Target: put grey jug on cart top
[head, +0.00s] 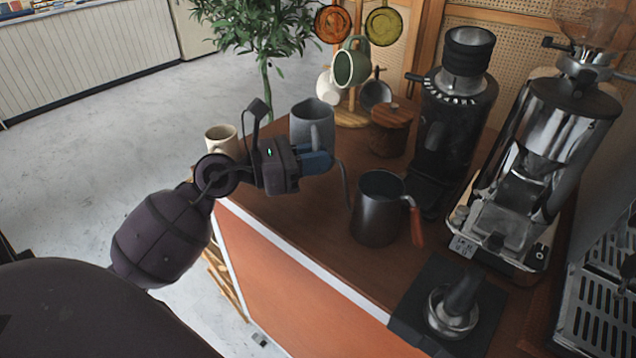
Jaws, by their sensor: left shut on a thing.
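The grey jug (309,122) is at the left part of the wooden cart top (290,228), upright, with its handle toward me. My left gripper (318,160) reaches in from the left and is shut on the grey jug at its handle side. The gripper and its blue fingers hide the jug's lower part, so I cannot tell whether its base touches the cart top. My right gripper is not in view.
A dark pitcher (376,218) with an orange handle stands right of the gripper. A cream cup (222,139) is at the left edge. Behind are a wooden-lidded canister (391,130), a mug tree (353,105) and grinders (455,120). A tamper (455,308) sits front right.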

